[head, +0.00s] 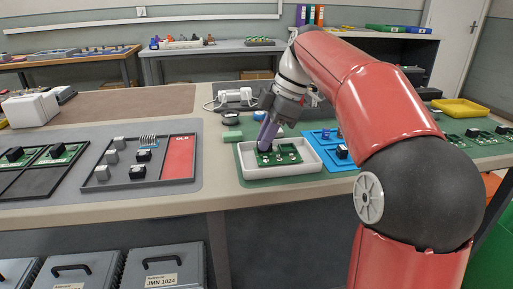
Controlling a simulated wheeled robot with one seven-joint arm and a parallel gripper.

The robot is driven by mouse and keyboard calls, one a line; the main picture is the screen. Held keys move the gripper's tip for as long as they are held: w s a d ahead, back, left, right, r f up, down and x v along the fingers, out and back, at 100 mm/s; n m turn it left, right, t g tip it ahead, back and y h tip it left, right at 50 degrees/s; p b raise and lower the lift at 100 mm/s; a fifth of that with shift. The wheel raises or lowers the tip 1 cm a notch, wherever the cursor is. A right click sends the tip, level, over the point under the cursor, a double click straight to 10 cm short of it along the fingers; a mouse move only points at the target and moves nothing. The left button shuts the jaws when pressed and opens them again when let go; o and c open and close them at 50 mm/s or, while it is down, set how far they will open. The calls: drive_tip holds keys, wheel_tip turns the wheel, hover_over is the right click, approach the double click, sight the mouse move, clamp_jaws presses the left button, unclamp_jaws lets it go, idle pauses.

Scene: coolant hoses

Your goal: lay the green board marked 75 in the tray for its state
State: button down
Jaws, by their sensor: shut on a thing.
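A green board (286,156) with light round parts sits in or just over the white tray (246,172) in the middle of the table. No number can be read on it. My gripper (264,150) points down over the board's left part, its fingers shut on the board there, seemingly at a dark block. The fingers hide part of the board. I cannot tell whether the board touches the tray floor. A blue tray (342,168) with dark and light parts stands just right of the white tray.
Green boards (61,154) lie in a black holder at far left. My arm hides part of the right side. A yellow tray (460,108) stands behind at right.

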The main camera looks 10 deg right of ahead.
sight(286, 151)
drive_tip(key=shift+f, duration=0.65)
drive_tip(key=shift+r, duration=0.15)
drive_tip(key=c, duration=1.3)
unclamp_jaws()
drive_tip(key=shift+c, duration=0.2)
drive_tip(key=shift+r, duration=0.15)
drive_tip(key=p+v, duration=0.2)
drive_tip(key=v, duration=0.9)
drive_tip(key=shift+d+r, duration=0.15)
drive_tip(key=shift+r, duration=0.25)
